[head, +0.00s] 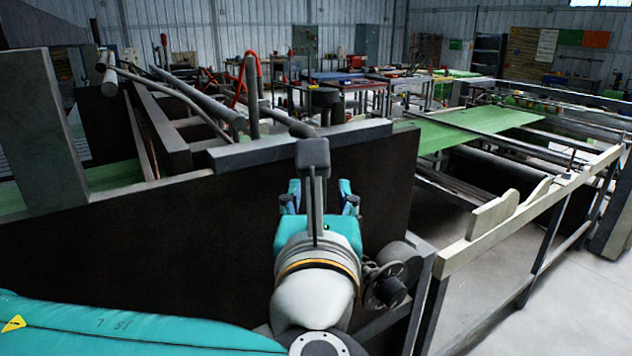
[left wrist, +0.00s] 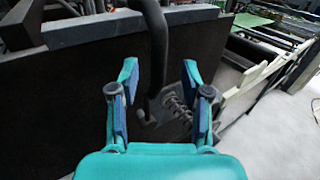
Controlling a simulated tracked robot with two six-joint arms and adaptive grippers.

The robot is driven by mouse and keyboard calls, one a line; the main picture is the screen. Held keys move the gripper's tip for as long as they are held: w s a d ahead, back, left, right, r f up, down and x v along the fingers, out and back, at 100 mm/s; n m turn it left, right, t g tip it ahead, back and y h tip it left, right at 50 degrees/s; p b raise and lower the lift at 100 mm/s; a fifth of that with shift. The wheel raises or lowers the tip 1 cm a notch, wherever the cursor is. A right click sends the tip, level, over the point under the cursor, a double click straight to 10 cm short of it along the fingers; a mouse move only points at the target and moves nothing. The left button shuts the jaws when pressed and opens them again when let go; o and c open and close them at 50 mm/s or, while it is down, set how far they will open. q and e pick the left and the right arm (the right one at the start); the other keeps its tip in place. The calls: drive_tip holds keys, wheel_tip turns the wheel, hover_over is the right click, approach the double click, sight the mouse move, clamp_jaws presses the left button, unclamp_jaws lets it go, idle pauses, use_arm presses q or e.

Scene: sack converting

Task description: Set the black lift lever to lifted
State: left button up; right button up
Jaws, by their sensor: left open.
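The black lift lever (left wrist: 157,45) runs down from the top edge of the left wrist view, with a slight curve, to a bent lower end in front of the dark side panel. My left gripper (left wrist: 164,92) is open, its teal fingers with blue pads one on each side of the lever in that view. Neither finger visibly touches it. In the head view my left gripper (head: 319,197) is seen from behind and hides most of the lever. A black knob (head: 324,98) shows above it; I cannot tell whether it belongs to the lever. My right gripper is not in view.
A coil spring on a rod (left wrist: 179,108) sits right of the lever's lower end. The dark side panel (head: 120,255) stands close ahead. A pale rail (head: 535,205) runs along the right, with open floor beside it. Green sheet (head: 480,125) lies on the machine beyond.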

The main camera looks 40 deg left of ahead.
use_arm(q)
drive_tip(key=x, duration=0.5)
drive_tip(key=shift+w+a+b, duration=0.2)
drive_tip(key=shift+w+b, duration=0.1)
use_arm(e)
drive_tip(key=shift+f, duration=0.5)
use_arm(q)
clamp_jaws()
